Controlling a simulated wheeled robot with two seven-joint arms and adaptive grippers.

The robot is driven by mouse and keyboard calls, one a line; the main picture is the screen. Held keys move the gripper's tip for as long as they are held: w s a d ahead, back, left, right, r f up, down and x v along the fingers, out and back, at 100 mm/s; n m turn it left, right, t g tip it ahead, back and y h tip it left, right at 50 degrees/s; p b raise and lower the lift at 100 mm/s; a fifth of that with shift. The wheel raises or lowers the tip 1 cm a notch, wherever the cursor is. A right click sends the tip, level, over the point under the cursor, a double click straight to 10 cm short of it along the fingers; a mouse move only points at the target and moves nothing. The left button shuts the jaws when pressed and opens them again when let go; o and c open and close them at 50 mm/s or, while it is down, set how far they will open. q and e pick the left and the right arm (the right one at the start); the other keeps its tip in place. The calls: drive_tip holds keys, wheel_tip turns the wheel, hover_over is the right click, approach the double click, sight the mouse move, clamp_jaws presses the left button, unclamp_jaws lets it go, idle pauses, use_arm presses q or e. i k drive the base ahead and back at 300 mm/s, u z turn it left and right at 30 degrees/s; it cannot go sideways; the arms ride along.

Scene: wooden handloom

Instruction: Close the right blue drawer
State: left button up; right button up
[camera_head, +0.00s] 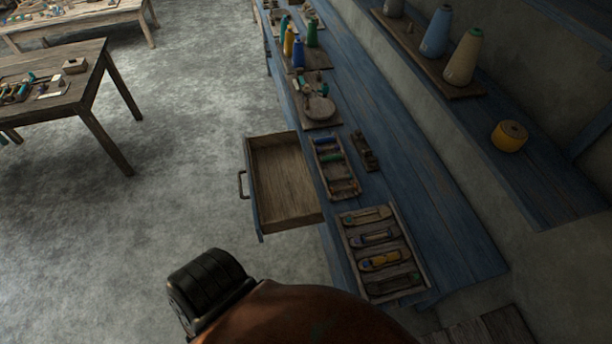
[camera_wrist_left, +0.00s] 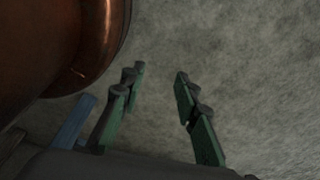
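The blue drawer (camera_head: 285,182) is pulled out from the blue bench, towards the left of the head view. Its inside is bare wood and looks empty. A dark handle (camera_head: 242,185) is on its front. In the left wrist view, my left gripper (camera_wrist_left: 159,74) has its two green fingers apart with nothing between them, against grey floor or wall. A blue bar (camera_wrist_left: 73,122) shows beside the fingers; I cannot tell what it belongs to. Neither gripper shows in the head view; only a dark and copper-brown part of my arm is at the bottom, below the drawer.
The blue bench (camera_head: 408,185) holds a tray of shuttles (camera_head: 348,212), a bobbin tray (camera_head: 318,152) and several thread cones. A shelf with yarn cones (camera_head: 436,32) runs along the wall. A wooden table (camera_head: 85,88) stands at left. The floor (camera_head: 185,160) left of the drawer is clear.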

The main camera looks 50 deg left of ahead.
sight(283, 196)
drive_tip(key=z, duration=0.55)
drive_tip(key=k, duration=1.1)
drive_tip(key=u, duration=2.05)
